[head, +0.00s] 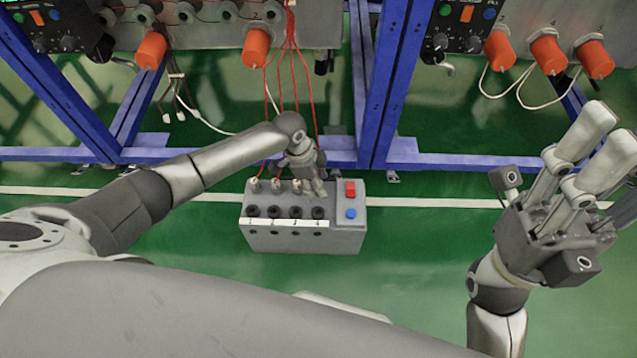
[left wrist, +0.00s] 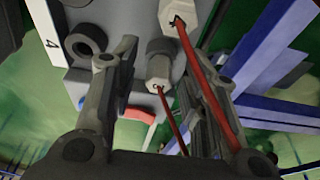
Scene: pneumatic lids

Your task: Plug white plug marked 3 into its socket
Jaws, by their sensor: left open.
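A grey box (head: 348,238) on the floor has a front row of black sockets (head: 274,212) above a white number strip. White plugs with red cables stand in a back row, such as the leftmost white plug (head: 255,186). My left gripper (head: 314,190) reaches down over the box's right-hand plugs and partly hides them. In the left wrist view its open fingers (left wrist: 160,55) straddle a white plug (left wrist: 158,70) with a red cable, apart from it. A second white plug (left wrist: 184,12) stands beyond. Its dark mark is not legible. My right gripper (head: 608,128) is open, empty and away from the box.
The box carries a red switch (head: 350,188) and a blue button (head: 351,214). Red cables (head: 288,75) hang from the panel above. Blue frame posts (head: 388,90) and orange knobs (head: 256,48) stand behind. Green floor (head: 420,270) is free to the box's right.

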